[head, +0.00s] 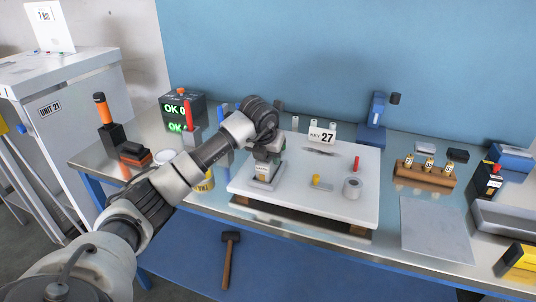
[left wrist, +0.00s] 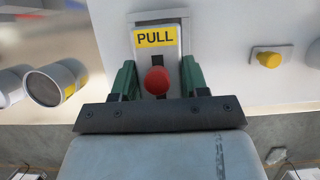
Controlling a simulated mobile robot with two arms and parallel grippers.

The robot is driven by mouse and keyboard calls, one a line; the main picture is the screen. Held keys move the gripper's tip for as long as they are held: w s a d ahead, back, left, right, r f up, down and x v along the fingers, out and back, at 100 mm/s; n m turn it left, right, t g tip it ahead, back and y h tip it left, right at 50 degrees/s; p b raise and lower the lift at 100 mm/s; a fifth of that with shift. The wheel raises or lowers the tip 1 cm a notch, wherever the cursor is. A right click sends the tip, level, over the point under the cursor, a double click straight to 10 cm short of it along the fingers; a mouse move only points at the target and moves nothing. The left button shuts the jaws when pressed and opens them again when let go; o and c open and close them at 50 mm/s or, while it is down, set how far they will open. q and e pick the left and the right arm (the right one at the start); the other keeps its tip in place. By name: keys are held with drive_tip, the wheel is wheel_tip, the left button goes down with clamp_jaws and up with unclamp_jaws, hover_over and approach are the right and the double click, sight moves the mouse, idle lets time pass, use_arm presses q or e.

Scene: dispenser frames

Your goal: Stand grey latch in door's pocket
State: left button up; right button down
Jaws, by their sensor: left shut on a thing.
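The grey latch (left wrist: 170,64), with a yellow PULL label and a round red end, is between the green fingers of my left gripper (left wrist: 158,82) in the left wrist view. The gripper is shut on it. In the head view my left gripper (head: 268,152) points down over the left part of the white door panel (head: 300,200), which lies flat. A grey rectangular frame (head: 266,186), seemingly the pocket, is right under the gripper. The fingers and latch hide its inside, so I cannot tell how deep the latch sits. My right gripper is out of view.
A wooden rack (head: 425,174) and grey mat (head: 435,228) are to the right.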

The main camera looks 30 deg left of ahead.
use_arm(q)
drive_tip(key=shift+f, duration=0.15)
drive_tip(key=o, duration=1.2)
drive_tip(key=b+v, duration=0.1)
drive_tip(key=v, duration=1.1)
drive_tip(key=shift+s+d, duration=0.1)
